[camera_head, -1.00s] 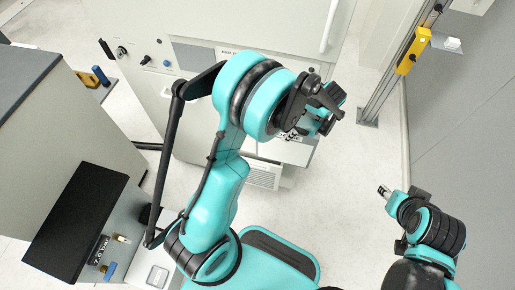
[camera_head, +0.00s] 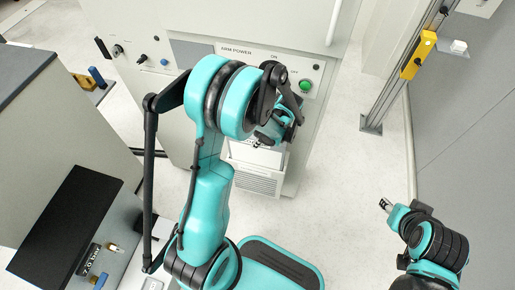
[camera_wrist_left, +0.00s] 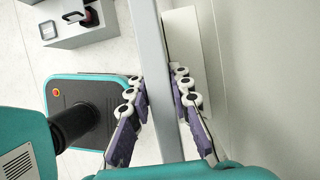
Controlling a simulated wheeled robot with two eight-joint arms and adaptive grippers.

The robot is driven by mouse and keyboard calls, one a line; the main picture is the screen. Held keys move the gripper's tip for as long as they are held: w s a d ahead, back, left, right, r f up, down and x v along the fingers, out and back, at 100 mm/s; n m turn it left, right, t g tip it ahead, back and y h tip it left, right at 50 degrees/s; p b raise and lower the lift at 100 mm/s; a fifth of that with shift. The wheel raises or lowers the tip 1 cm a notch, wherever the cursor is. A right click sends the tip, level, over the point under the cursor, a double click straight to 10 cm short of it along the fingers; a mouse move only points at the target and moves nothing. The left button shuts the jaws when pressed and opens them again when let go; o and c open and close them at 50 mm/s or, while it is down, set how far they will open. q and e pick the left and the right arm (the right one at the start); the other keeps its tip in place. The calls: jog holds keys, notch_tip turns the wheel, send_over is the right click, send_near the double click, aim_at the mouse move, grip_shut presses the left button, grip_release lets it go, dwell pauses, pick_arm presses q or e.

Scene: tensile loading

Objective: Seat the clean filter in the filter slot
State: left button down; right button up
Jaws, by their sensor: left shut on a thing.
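My left gripper (camera_head: 268,138) is in front of the grey cabinet, above its louvred vent. The left wrist view shows its fingers (camera_wrist_left: 158,80) shut on both sides of a thin grey panel (camera_wrist_left: 150,35), seen edge-on, which I take for the clean filter. In that view a pale rectangle (camera_wrist_left: 183,50) on the cabinet face lies just right of the panel; I cannot tell whether it is the filter slot. In the head view a pale flat piece (camera_head: 257,156) shows under the gripper, partly hidden. My right gripper (camera_head: 386,205) is low at the right, its fingers too small to read.
The cabinet (camera_head: 225,50) carries a power panel with a green button (camera_head: 305,86). A bench with a black-topped unit (camera_head: 65,225) stands at the left. A post with a yellow device (camera_head: 418,55) stands at the right. The floor (camera_head: 345,165) between is clear.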

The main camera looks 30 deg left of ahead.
aim_at(258, 148)
pick_arm(q)
notch_tip(258, 148, down, 4)
jog(key=shift+f+b, duration=0.25)
jog(key=shift+b, duration=0.65)
jog(key=shift+f, duration=0.6)
jog(key=c, duration=1.4)
grip_release()
